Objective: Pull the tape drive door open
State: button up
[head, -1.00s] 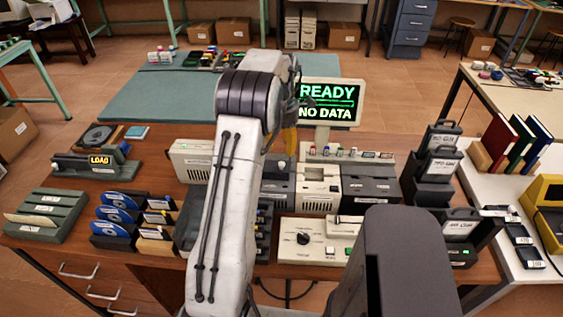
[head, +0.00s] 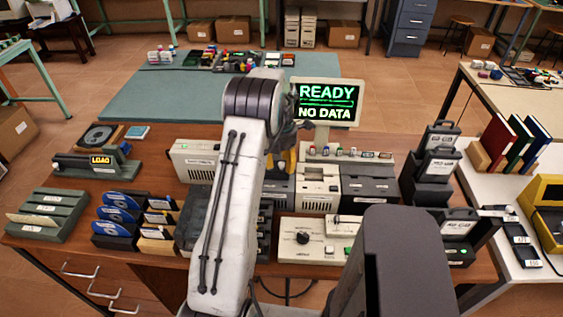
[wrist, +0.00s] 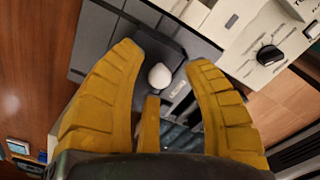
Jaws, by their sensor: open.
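The tape drive looks to be the grey unit with a dark top (head: 279,187) in the middle of the bench, partly hidden behind my arm. In the wrist view a dark grey panel (wrist: 150,42), apparently its door, carries a round white knob (wrist: 159,77). The door looks closed. My gripper (head: 282,160) is over this unit, with its yellow fingers pointing down. In the wrist view my gripper (wrist: 164,58) is open, with one finger on each side of the knob and a visible gap to both. The knob is hidden in the head view.
A beige unit (head: 318,187) and a dark-topped unit (head: 369,186) stand close on the right. A monitor (head: 327,101) reading "READY NO DATA" stands behind. A control panel with a black dial (head: 302,238) lies in front. A beige box (head: 191,160) is on the left.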

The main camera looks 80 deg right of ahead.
jog(key=shift+o, duration=0.2)
grip_shut()
dwell(0.4)
